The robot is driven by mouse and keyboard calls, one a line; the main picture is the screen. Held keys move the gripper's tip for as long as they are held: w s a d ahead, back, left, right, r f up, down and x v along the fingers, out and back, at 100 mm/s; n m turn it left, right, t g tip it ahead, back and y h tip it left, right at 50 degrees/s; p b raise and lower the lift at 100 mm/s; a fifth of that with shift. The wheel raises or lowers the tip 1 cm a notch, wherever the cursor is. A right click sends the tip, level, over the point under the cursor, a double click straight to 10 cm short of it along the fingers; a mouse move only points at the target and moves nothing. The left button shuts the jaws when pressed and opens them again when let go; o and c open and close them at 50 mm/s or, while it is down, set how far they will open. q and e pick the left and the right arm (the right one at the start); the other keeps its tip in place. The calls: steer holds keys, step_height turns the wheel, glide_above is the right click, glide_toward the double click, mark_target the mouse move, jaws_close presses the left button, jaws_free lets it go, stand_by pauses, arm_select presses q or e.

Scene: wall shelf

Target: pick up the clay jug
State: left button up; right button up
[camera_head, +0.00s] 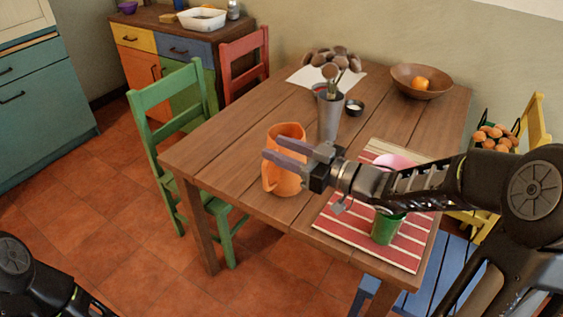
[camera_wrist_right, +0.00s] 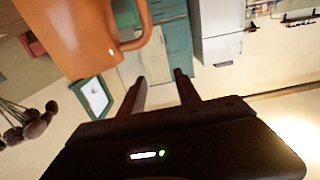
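The space between the open fingers (camera_wrist_right: 160,85) is empty there. I cannot tell whether a finger touches the jug. My left gripper is out of view; only part of my left arm shows at lower left.
A grey utensil holder (camera_head: 330,115) stands behind the jug. A striped mat (camera_head: 400,255) with a green cup (camera_head: 386,228) and a pink item (camera_head: 392,161) lies right, under my right arm. A bowl (camera_head: 408,86) is at the back. A green chair (camera_head: 165,93) stands left.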

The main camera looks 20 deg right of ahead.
mark_target(267, 172)
step_height(267, 172, down, 9)
steer(key=shift+w+r+b, duration=0.1)
steer(key=shift+r+b, duration=0.1)
steer(key=shift+b, duration=0.45)
steer(key=shift+w+a+r, duration=0.2)
steer(key=shift+w+a, duration=0.2)
steer(key=shift+w, duration=0.1)
steer(key=x, duration=0.6)
steer(key=shift+p, duration=0.3)
steer(key=shift+w+a, duration=0.1)
jaws_close()
stand_by(0.9)
